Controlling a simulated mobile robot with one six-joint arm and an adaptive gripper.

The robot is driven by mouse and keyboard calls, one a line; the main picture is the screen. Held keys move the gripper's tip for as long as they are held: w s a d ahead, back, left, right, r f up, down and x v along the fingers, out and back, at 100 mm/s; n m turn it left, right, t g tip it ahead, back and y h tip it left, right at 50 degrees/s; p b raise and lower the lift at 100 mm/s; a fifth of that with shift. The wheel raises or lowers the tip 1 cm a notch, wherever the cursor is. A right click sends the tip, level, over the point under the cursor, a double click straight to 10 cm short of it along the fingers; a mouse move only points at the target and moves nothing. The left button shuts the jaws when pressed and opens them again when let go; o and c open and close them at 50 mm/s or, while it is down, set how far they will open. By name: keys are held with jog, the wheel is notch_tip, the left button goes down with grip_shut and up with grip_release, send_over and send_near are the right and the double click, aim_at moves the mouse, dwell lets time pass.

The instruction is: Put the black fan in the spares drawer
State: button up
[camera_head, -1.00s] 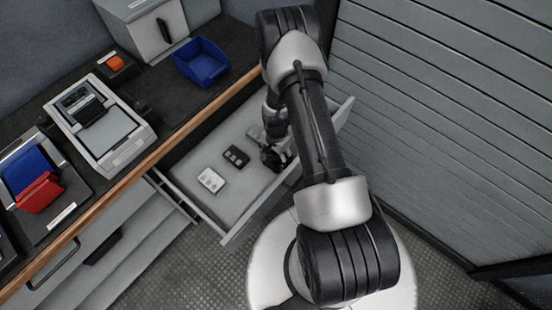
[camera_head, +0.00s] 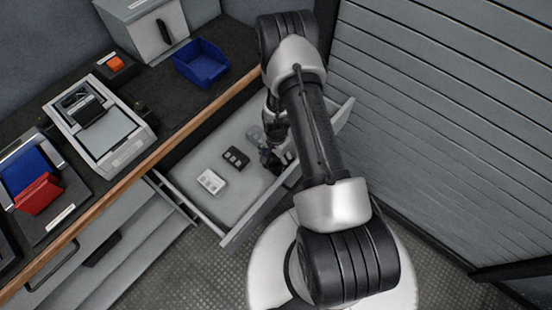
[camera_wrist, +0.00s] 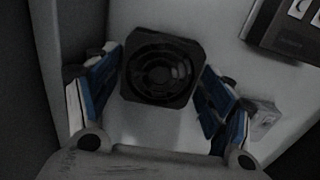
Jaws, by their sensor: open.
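The black fan (camera_wrist: 161,70), square with a round grille, shows in the wrist view between the two blue-padded fingers of my gripper (camera_wrist: 160,92). The fingers are spread, and a narrow gap seems to show at each side of the fan. The fan appears to be over or on the pale floor of the open drawer (camera_head: 238,196). In the head view my gripper (camera_head: 271,152) is down inside this drawer, towards its right part. My arm partly hides that area, so I cannot clearly make out the fan there.
A white module (camera_head: 211,182) and a dark module (camera_head: 236,158) lie in the drawer left of my gripper. The worktop holds a blue bin (camera_head: 201,64), a grey device (camera_head: 100,125) and a red and blue part (camera_head: 35,185). A slatted grey wall (camera_head: 440,130) stands close on the right.

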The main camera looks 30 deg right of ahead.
notch_tip(320, 180, up, 12)
jog(key=p, duration=0.4)
notch_tip(320, 180, up, 12)
jog(key=n+t, duration=0.1)
jog(key=n, duration=0.1)
send_over(276, 161)
jog(key=w+a, duration=0.2)
jog(key=s+a+r+n+t, duration=0.1)
jog(key=a+r+n, duration=0.1)
jog(key=r, duration=0.5)
jog(key=s+a+r+n, duration=0.1)
jog(key=a+r+n, duration=0.1)
jog(key=r, duration=0.5)
jog(key=s+a+r+n+t, duration=0.1)
jog(key=s+a+r+n, duration=0.2)
jog(key=s+r, duration=0.4)
jog(key=s+a+r+n+t, duration=0.1)
jog(key=s+a+r+n, duration=0.2)
jog(key=s+r+n, duration=0.2)
jog(key=s+r, duration=0.3)
jog(key=s, duration=0.4)
jog(key=shift+s+a+r+t, duration=0.25)
jog(key=shift+a+r+t, duration=0.05)
